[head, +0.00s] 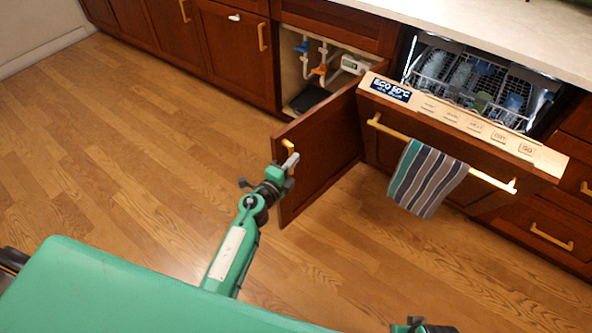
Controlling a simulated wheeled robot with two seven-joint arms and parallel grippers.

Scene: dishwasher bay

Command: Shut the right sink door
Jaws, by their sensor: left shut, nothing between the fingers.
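The right sink door (325,140) is a dark red-brown panel. It stands wide open, swung out from the cabinet at its right-hand edge beside the dishwasher. Its brass handle (287,145) is near the free upper corner. My left gripper (291,162) is shut and empty, just in front of the door's free edge below the handle. I cannot tell whether it touches the door. A small green and black part of my right arm (420,327) shows at the bottom edge; its fingers cannot be made out.
The open sink cabinet (290,80) shows white pipes, blue and orange fittings and a dark tray (310,98). The left sink door (230,55) is shut. The dishwasher door (460,120) is tilted partly open, with a striped towel (427,178) on its handle. The wooden floor at left is clear.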

